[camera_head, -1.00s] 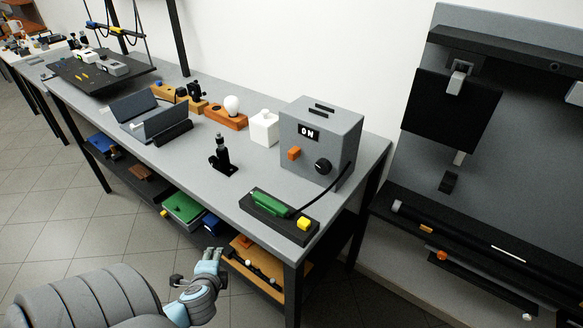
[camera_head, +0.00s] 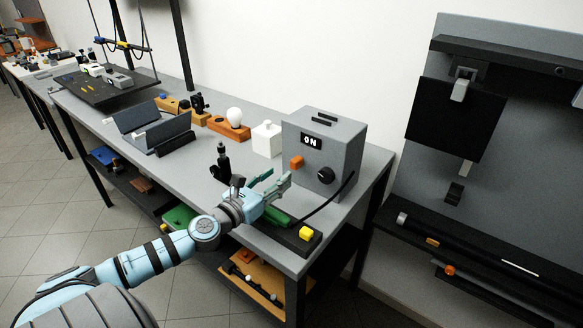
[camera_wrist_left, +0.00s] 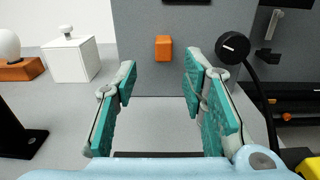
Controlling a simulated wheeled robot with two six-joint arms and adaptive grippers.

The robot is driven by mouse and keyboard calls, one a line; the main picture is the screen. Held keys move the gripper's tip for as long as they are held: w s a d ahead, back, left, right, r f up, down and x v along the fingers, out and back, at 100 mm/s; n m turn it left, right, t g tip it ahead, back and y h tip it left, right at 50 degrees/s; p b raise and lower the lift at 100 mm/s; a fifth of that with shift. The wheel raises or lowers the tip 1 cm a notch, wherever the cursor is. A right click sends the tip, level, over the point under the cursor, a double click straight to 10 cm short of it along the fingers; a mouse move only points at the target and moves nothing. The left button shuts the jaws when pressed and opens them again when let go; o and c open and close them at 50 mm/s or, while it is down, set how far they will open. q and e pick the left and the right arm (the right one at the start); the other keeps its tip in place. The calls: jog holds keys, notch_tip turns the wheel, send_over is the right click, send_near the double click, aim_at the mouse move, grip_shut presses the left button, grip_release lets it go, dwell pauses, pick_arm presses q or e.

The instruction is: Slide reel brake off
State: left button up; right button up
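A grey box (camera_head: 336,139) with a black "ON" label stands on the bench. An orange block (camera_head: 297,162) on its front face, below the label, is the likely reel brake, but no marking confirms this. A black knob (camera_head: 326,175) sits right of it. My left gripper (camera_head: 277,184) is over the bench in front of the box, open and empty. In the left wrist view its teal fingers (camera_wrist_left: 160,68) are spread, and the orange block (camera_wrist_left: 164,48) shows just beyond and between the tips, apart from them. My right gripper is out of view.
A black tray with a yellow block (camera_head: 306,233) and green handle lies below the gripper, with a black cable to the box. A black stand (camera_head: 221,163) is left of the gripper. A white container (camera_head: 267,138) and a bulb on an orange base (camera_head: 229,126) stand behind.

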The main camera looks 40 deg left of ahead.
aim_at(293, 164)
pick_arm(q)
jog(key=w+p, duration=0.1)
jog(key=w, duration=0.1)
jog(key=w+p, duration=0.1)
jog(key=w, duration=0.1)
jog(key=w+r+p, duration=0.1)
jog(key=w, duration=0.1)
jog(key=shift+w+d, duration=0.15)
jog(key=shift+w, duration=0.35)
jog(key=shift+f, duration=0.1)
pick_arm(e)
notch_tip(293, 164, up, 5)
pick_arm(q)
grip_shut()
